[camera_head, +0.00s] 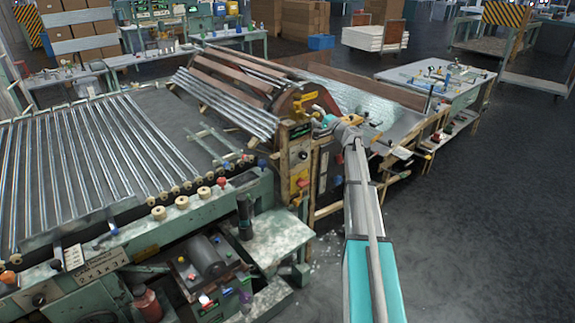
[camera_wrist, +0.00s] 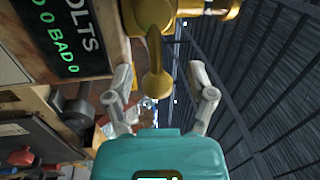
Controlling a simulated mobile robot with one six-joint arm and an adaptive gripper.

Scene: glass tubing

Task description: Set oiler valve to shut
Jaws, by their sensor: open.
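A brass fitting with a lever (camera_wrist: 155,58) shows at the top middle of the wrist view. It looks like the oiler valve, but no label on it is readable. Its lever hangs down in the picture, with a rounded end. My gripper (camera_wrist: 159,75) is open, with one finger on each side of the lever and a gap on both sides. I cannot tell how deep the lever sits between the fingers. In the head view my gripper (camera_head: 322,122) is at the machine's end post, close to a yellow handle (camera_head: 303,101).
A dark panel with green lettering (camera_wrist: 65,35) is at the upper left of the wrist view. The end post (camera_head: 299,160) carries a dial and yellow plates. A bed of glass tubes (camera_head: 75,165) lies left. Open floor (camera_head: 480,220) is at right.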

